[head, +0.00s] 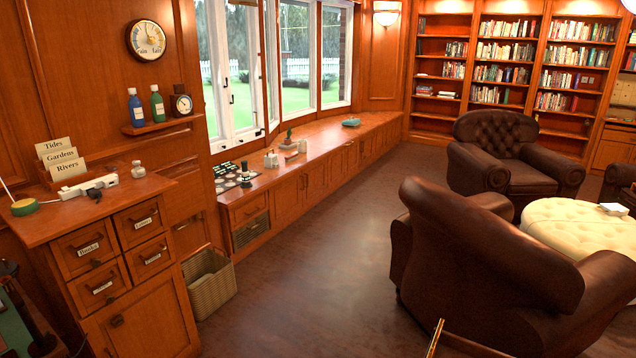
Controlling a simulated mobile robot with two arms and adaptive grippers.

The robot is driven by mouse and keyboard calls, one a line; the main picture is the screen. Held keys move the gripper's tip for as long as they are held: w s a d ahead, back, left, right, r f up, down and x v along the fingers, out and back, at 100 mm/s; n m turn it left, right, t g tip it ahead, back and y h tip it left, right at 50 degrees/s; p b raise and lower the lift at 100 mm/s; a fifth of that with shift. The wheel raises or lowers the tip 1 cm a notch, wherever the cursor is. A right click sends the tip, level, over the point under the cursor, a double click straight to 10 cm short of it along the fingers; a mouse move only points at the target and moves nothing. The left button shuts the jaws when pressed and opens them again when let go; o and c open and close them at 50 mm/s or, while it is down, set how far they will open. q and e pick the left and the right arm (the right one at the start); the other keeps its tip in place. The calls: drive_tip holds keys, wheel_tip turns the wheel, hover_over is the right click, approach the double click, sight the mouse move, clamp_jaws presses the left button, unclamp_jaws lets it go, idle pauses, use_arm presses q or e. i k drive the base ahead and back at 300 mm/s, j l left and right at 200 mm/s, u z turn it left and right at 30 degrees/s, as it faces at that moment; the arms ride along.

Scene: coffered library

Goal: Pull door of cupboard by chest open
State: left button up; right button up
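A wooden chest (110,230) with several small labelled drawers stands at the left. A low window bench (320,160) runs away along the wall past the chest. Cupboard doors (286,203) line its front and appear shut. I cannot tell for certain which door belongs to the cupboard by the chest. Neither of my grippers is in view.
A wicker basket (208,282) stands on the floor between the chest and the bench. Brown leather armchairs (480,260) and a cream tufted ottoman (565,228) fill the right. The dark floor (315,270) in the middle is clear.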

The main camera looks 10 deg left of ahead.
sight(315, 176)
drive_tip(key=i+j+u, duration=0.25)
drive_tip(key=i+j, duration=0.6)
drive_tip(key=i+j+z, duration=0.1)
drive_tip(key=i, duration=0.3)
drive_tip(key=i+j+z, duration=0.15)
drive_tip(key=i, duration=0.3)
drive_tip(key=i+j+z, duration=0.1)
drive_tip(key=i+j, duration=0.2)
drive_tip(key=i+l+z, duration=0.25)
drive_tip(key=i, duration=0.55)
drive_tip(key=i+j+z, duration=0.15)
drive_tip(key=i+z, duration=0.15)
drive_tip(key=i, duration=0.5)
